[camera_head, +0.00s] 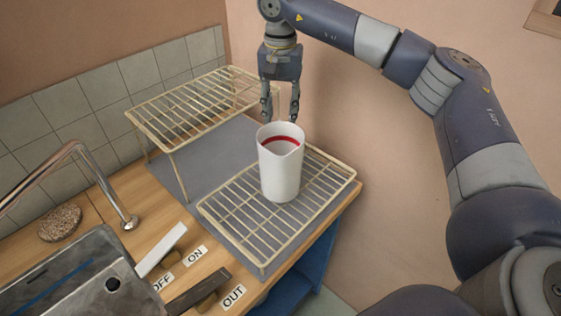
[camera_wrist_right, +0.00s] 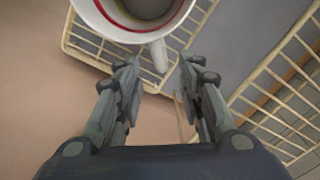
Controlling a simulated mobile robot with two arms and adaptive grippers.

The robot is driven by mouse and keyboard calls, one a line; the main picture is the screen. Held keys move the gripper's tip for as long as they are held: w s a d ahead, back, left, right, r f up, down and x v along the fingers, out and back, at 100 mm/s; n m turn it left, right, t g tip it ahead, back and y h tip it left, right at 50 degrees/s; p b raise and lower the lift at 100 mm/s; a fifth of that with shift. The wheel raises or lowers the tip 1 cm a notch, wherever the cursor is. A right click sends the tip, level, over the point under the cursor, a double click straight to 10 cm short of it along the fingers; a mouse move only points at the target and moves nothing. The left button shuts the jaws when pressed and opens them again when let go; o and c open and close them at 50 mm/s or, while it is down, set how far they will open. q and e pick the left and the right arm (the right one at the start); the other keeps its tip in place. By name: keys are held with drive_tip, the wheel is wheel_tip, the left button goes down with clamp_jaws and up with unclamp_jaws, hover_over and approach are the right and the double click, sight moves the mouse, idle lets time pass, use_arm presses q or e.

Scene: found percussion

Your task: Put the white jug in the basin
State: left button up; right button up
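The white jug (camera_head: 281,172) stands upright on the lower wire rack, with a red band inside its rim. In the right wrist view, the jug (camera_wrist_right: 97,20) is at the top, and its handle (camera_wrist_right: 159,56) points toward my gripper. My right gripper (camera_head: 282,108) is open, pointing down behind and above the jug. In the wrist view, my right gripper (camera_wrist_right: 157,72) has its fingertips on either side of the handle's end, with gaps showing. The metal basin (camera_head: 82,262) is at the lower left, partly cut off by the frame. My left gripper is not in view.
A raised wire rack (camera_head: 196,103) stands behind the lower rack (camera_head: 232,232). A curved tap (camera_head: 72,150) rises beside the basin. A white lever (camera_head: 160,250) and a dark lever (camera_head: 199,291) lie between basin and rack. A brown sponge-like item (camera_head: 60,222) is near the tiles.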

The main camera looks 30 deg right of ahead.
sight(280, 144)
drive_tip(key=shift+f, duration=0.45)
drive_tip(key=f, duration=0.1)
drive_tip(key=f+p, duration=0.1)
drive_tip(key=f, duration=0.1)
drive_tip(key=shift+s+a+f, duration=0.1)
drive_tip(key=shift+a+f, duration=0.1)
drive_tip(key=shift+f, duration=0.45)
drive_tip(key=shift+c, duration=0.5)
